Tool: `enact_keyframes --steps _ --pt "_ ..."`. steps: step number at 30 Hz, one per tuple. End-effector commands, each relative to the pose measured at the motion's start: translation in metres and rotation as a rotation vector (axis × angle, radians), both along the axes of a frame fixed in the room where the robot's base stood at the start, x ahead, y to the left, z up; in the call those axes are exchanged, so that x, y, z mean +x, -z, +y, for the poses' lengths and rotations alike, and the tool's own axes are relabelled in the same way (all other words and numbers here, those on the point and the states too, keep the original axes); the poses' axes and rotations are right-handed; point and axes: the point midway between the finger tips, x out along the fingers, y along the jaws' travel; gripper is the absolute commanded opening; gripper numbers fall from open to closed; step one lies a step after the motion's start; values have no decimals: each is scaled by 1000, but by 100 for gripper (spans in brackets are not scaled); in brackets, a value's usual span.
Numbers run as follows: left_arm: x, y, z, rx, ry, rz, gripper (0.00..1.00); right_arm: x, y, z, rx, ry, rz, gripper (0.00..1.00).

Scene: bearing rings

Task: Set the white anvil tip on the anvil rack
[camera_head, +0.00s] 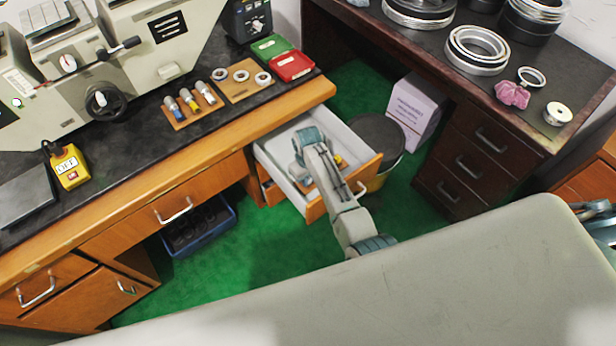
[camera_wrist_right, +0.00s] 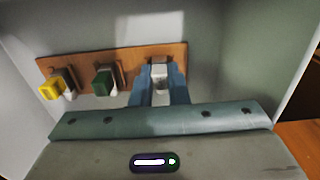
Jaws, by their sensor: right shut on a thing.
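The anvil rack (camera_wrist_right: 84,65) is a brown wooden strip inside the open drawer, seen in the right wrist view. A yellow anvil tip (camera_wrist_right: 50,89) and a green anvil tip (camera_wrist_right: 104,82) sit on it at the left and middle. My right gripper (camera_wrist_right: 159,84) reaches down into the drawer, with its blue fingers shut on the white anvil tip (camera_wrist_right: 159,72) at the rack's right end. I cannot tell whether this tip touches the rack. In the head view my right arm hides most of the rack and the tip. My left gripper is not in view.
The open drawer (camera_head: 272,158) has white walls close around my right gripper. The wooden workbench (camera_head: 215,122) carries a grey machine, a yellow box and small trays. A dark bin (camera_head: 375,137) stands right of the drawer, near a dark desk (camera_head: 520,125) holding metal rings.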

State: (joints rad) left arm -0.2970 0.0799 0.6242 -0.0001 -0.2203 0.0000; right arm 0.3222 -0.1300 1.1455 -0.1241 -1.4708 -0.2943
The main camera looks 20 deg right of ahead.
Motion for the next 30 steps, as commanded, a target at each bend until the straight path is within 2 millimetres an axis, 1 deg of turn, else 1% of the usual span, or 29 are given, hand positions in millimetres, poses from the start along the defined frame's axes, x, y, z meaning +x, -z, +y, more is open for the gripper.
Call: enact_keyframes --steps 6,7,10,18,22,26,30 --pt "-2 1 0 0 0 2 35 0 3 0 0 0 1 0" --pt "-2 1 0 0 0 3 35 0 3 0 0 0 1 16" --pt "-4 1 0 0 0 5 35 0 3 0 0 0 0 36" --pt "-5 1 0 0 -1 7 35 0 2 0 0 0 0 36" --pt "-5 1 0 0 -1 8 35 0 -5 0 0 0 -1 36" --pt "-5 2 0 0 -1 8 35 1 -25 1 1 1 -4 36" --pt "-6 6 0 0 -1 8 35 1 -55 1 2 1 -6 36"
